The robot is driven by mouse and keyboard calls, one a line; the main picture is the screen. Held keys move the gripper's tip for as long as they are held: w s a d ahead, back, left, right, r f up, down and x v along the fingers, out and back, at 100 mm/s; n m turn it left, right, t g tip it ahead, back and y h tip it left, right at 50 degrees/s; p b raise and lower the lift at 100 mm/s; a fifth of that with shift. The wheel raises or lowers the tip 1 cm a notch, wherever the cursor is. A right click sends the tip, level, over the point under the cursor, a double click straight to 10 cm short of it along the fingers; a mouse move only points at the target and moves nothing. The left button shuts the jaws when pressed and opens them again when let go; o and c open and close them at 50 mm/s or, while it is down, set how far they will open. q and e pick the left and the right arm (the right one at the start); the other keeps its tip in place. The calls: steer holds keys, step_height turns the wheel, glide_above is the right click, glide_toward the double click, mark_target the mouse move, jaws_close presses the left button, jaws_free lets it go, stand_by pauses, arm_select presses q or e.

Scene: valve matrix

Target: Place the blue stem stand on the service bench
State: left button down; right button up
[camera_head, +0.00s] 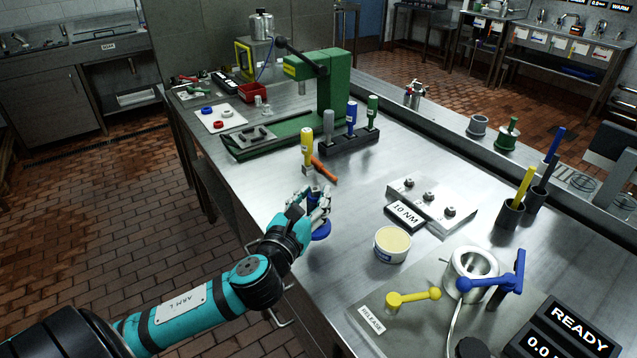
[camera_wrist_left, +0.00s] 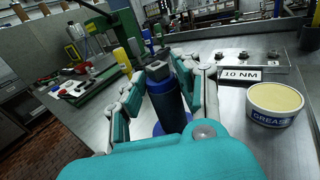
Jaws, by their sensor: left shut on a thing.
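The blue stem stand has a round blue base (camera_head: 321,231) and an upright dark blue post, partly hidden by fingers in the head view. In the left wrist view its post (camera_wrist_left: 167,103) has a grey squared top, and the blue base shows below. My left gripper (camera_head: 317,204) is shut around the post. The stand is at the front edge side of the steel service bench (camera_head: 345,247); I cannot tell whether its base touches the top. My right gripper is not in view.
A grease tub (camera_head: 392,245) stands to the right, by the 10 NM block (camera_head: 405,215). The valve fixture with yellow and blue levers (camera_head: 472,275) is at the front right.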

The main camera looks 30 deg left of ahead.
arm_select(q)
steer(key=w+a+f+p, duration=0.1)
steer(key=w+a+f, duration=0.3)
steer(key=w+a, duration=0.5)
steer(key=shift+w+f, duration=0.15)
steer(key=shift+w, duration=0.65)
steer(key=c, duration=0.9)
jaws_free()
steer(key=shift+f, duration=0.15)
steer(key=shift+c, duration=0.2)
steer(key=s, duration=0.3)
steer(key=s+d+b, duration=0.1)
steer(key=s, duration=0.3)
steer(key=s+d, duration=0.1)
steer(key=s, duration=0.3)
steer(key=shift+s+d, duration=0.15)
steer(key=shift+s, duration=0.3)
